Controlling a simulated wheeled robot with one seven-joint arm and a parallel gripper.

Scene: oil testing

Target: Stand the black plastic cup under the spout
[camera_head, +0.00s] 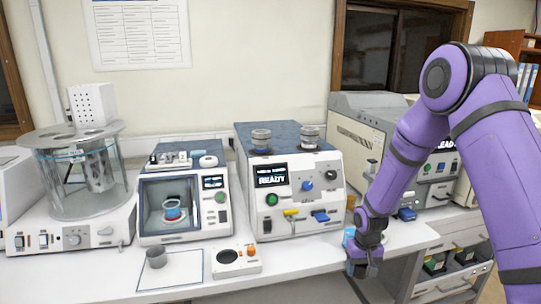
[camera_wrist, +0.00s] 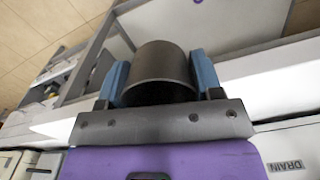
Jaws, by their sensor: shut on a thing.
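My gripper (camera_head: 363,262) is at the front edge of the bench, right of the middle in the head view. In the wrist view its two blue fingers (camera_wrist: 158,85) are shut on the sides of a black cup (camera_wrist: 160,68). The cup is mostly hidden by my gripper in the head view, and I cannot tell there whether it touches anything. A spout is hard to make out; a small dark fitting (camera_head: 373,164) sticks out from the beige machine (camera_head: 372,128) behind my arm, partly hidden.
A blue-topped instrument (camera_head: 290,195) stands behind. Drawers with small boxes (camera_head: 455,262) are below right.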

